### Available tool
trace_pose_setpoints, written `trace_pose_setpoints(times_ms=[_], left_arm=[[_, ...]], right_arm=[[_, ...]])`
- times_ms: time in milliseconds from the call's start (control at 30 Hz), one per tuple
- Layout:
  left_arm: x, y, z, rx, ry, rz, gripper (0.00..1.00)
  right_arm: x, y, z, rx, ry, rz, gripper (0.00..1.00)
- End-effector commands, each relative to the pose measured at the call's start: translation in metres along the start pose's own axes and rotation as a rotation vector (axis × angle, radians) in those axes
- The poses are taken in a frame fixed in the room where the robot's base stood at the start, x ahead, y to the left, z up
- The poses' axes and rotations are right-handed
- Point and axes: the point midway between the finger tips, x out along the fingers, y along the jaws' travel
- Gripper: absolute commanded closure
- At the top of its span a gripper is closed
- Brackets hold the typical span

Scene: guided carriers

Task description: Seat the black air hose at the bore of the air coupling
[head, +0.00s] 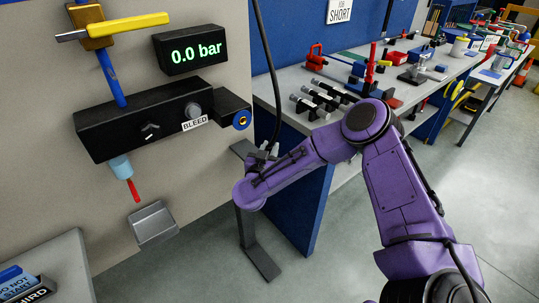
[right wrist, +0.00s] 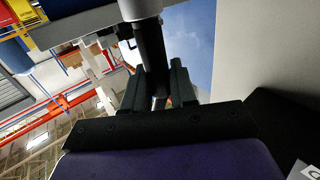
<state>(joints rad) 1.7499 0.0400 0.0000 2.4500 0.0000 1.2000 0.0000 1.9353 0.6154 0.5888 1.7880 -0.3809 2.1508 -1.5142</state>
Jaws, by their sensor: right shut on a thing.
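The black air hose (head: 277,112) hangs from the top of the head view and runs down to my right gripper (head: 268,151). The gripper is shut on the hose, below and right of the air coupling. In the right wrist view the hose (right wrist: 151,45) stands between the two dark fingers (right wrist: 160,88), with a pale cylindrical piece (right wrist: 139,8) at the top edge. The air coupling (head: 241,120) is a blue ring with a brass bore at the right end of the black wall block. The hose is apart from it. I cannot clearly make out the hose's end. My left gripper is not in view.
The black block (head: 145,120) carries a BLEED label and a knob, under a display (head: 190,50) reading 0.0 bar. A yellow-handled valve (head: 112,27) is upper left. A grey post (head: 250,235) stands below my gripper. A workbench (head: 345,120) with tools lies right behind my arm.

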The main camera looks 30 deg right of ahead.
Motion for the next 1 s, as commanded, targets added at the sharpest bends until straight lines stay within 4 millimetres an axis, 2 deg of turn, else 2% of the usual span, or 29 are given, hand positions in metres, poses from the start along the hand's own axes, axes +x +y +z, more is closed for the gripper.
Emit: trace_pose_setpoints(times_ms=[167, 367, 600, 700, 800, 1000], left_arm=[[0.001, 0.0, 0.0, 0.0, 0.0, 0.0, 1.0], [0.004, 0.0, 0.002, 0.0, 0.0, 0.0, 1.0], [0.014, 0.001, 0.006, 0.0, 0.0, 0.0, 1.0], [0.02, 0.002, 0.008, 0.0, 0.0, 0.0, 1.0], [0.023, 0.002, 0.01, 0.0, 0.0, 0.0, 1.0], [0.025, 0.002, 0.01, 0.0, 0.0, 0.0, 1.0]], right_arm=[[0.001, 0.0, -0.005, 0.001, 0.001, 0.001, 1.0], [-0.002, 0.0, -0.036, 0.004, 0.002, -0.002, 1.0], [-0.053, 0.018, -0.095, 0.002, 0.006, -0.004, 1.0], [-0.083, 0.029, -0.105, -0.001, 0.006, -0.005, 1.0], [-0.105, 0.037, -0.117, 0.0, 0.004, -0.002, 1.0], [-0.129, 0.046, -0.128, -0.001, 0.001, 0.0, 1.0]])
